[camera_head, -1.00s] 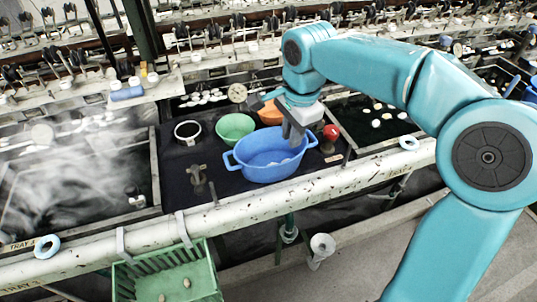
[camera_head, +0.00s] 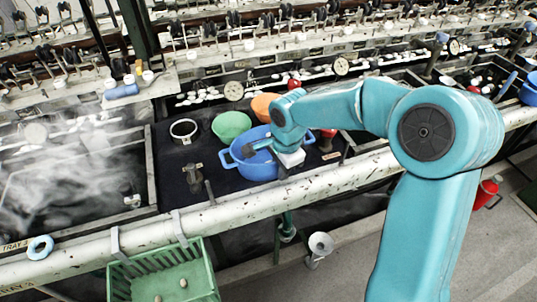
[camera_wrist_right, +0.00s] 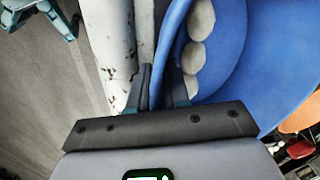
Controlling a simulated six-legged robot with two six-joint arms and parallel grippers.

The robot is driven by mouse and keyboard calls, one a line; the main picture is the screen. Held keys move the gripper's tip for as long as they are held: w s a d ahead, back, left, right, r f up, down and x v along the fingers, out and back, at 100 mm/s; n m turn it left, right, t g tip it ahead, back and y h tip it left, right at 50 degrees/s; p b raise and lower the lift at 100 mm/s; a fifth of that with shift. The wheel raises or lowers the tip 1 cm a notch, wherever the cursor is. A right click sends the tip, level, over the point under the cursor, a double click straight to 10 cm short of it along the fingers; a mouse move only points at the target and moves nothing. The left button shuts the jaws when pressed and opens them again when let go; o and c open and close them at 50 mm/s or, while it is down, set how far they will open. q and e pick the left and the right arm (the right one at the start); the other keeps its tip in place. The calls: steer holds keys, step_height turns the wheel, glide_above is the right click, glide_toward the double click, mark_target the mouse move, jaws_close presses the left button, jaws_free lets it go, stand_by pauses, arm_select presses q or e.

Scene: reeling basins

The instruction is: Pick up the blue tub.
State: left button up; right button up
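The blue tub (camera_head: 256,168) sits upright on the dark surface behind the pale front rail, its right part hidden by my right arm. My right gripper (camera_wrist_right: 162,86) points down at the tub's near wall. In the right wrist view its two dark fingers are a little apart, one on each side of the tub's wall (camera_wrist_right: 162,50), with no clear sign of a tight grip. Several white cocoons (camera_wrist_right: 196,50) lie inside the tub (camera_wrist_right: 255,60). In the head view the fingertips are hidden behind my wrist. My left gripper is not in view.
A green bowl (camera_head: 230,125), an orange bowl (camera_head: 263,106) and a white-rimmed dark cup (camera_head: 184,130) stand behind the tub. A metal fitting (camera_head: 194,178) stands to its left. The pale rail (camera_head: 225,214) runs in front. A green crate (camera_head: 165,278) hangs below it.

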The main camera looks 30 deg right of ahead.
jaws_close()
steer(key=shift+r, duration=0.1)
